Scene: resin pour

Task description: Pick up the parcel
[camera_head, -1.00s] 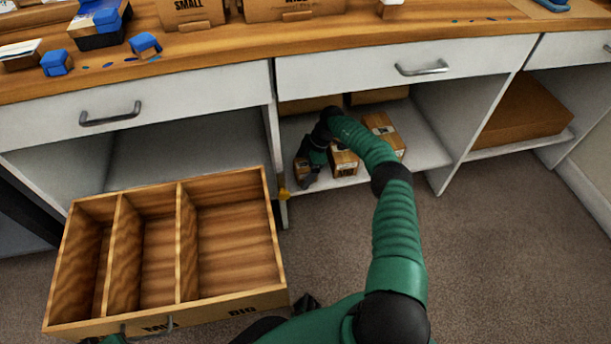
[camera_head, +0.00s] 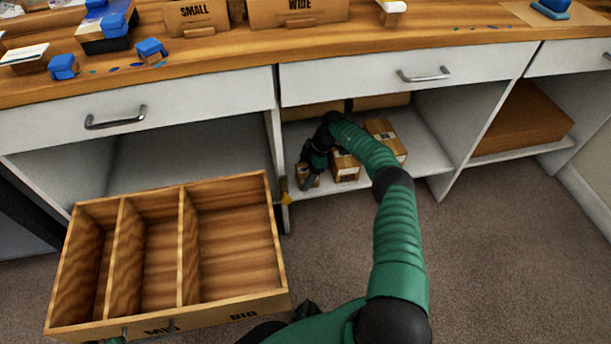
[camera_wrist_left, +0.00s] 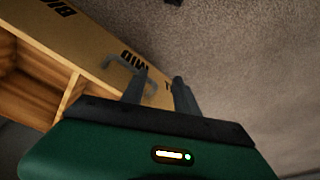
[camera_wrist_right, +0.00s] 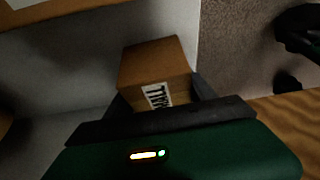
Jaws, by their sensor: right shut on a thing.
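A small brown parcel (camera_wrist_right: 155,68) with a white label fills the space between the fingers of my right gripper (camera_wrist_right: 155,92) in the right wrist view. The gripper is shut on it. In the head view, my right gripper (camera_head: 309,175) is at the front left of the open middle shelf, and the parcel mostly hides behind it. My left gripper (camera_wrist_left: 160,88) has its fingers apart beside the front handle (camera_wrist_left: 122,68) of the wooden crate, with nothing seen between them.
Two more cartons (camera_head: 345,168) (camera_head: 385,135) stand on the shelf right of my gripper. The three-compartment crate (camera_head: 262,225) is empty, at the lower left. A cabinet divider (camera_head: 277,150) stands left of the parcel. A large brown box (camera_head: 525,120) fills the right bay.

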